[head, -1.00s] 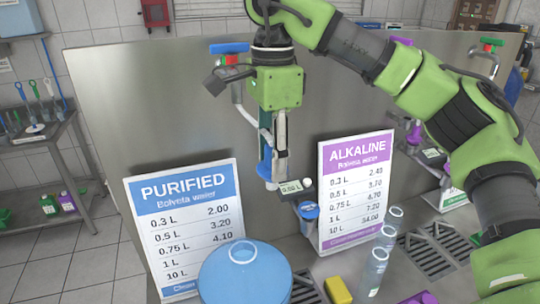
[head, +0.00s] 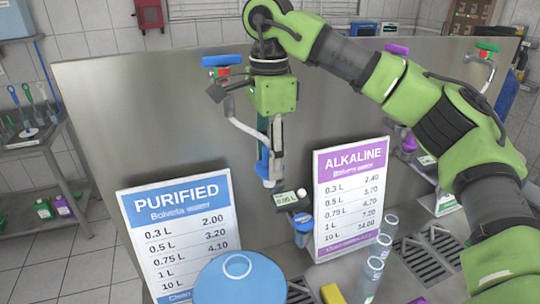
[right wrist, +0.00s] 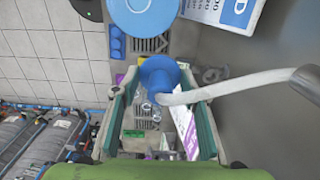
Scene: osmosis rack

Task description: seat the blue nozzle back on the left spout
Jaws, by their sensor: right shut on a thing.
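The blue nozzle (head: 263,166) is between the fingers of my right gripper (head: 270,160), which is shut on it and points down. In the right wrist view the nozzle (right wrist: 157,74) shows as a blue flared piece between the two fingers. The left spout (head: 240,124) is a pale curved pipe below a blue valve handle (head: 225,60). In the right wrist view the spout (right wrist: 215,90) comes in from the right and its end overlaps the nozzle. I cannot tell whether they touch. My left gripper is not in view.
A small display (head: 286,198) is close beside the nozzle's lower end. The blue price sign (head: 177,240) and purple price sign (head: 350,195) flank the area. A large blue bottle (head: 240,285) stands in front. A steel panel (head: 130,110) is behind.

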